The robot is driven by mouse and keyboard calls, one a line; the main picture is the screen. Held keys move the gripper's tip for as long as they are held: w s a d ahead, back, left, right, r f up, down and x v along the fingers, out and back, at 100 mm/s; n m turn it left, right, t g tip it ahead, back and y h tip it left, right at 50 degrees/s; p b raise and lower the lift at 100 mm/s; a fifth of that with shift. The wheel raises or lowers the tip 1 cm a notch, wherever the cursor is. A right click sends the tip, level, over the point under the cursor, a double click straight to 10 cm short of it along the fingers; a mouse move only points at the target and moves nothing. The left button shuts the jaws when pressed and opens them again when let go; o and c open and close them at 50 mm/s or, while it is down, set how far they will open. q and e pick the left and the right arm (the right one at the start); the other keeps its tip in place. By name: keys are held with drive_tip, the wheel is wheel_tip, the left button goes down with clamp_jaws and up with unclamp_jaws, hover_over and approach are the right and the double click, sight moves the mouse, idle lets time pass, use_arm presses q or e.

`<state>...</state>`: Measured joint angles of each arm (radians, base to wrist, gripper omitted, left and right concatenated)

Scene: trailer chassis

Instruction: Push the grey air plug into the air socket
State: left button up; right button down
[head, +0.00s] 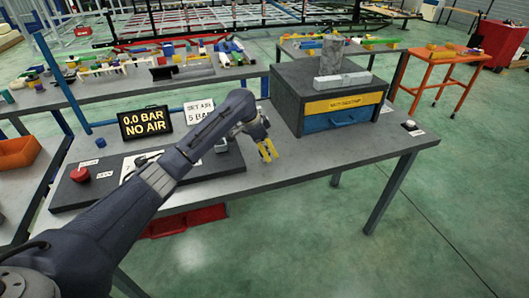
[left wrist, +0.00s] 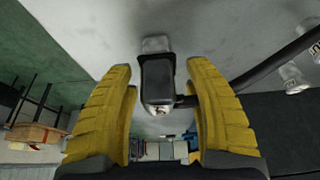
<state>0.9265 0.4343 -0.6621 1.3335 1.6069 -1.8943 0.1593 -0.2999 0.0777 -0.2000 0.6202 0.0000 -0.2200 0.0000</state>
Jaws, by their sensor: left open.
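My left gripper (head: 268,150) is over the bench, right of the dark board, with its yellow fingers apart. In the left wrist view the open fingers (left wrist: 163,110) stand on either side of a dark block with a pale grey end, which looks like the air plug (left wrist: 157,78). A gap shows between it and each finger. A dark hose or cable runs from its side to the right. In the head view the plug is hidden or too small to make out. I cannot tell which fitting is the air socket. My right gripper is not in view.
A black display (head: 145,122) reads 0.0 BAR, NO AIR, beside a white card (head: 199,108). A red knob (head: 79,174) sits on the dark board (head: 75,193). A grey drawer box (head: 300,103) stands behind the gripper.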

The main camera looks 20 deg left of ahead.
use_arm(q)
drive_tip(key=shift+c, duration=0.3)
clamp_jaws()
idle(0.3)
drive_tip(key=shift+r, duration=0.15)
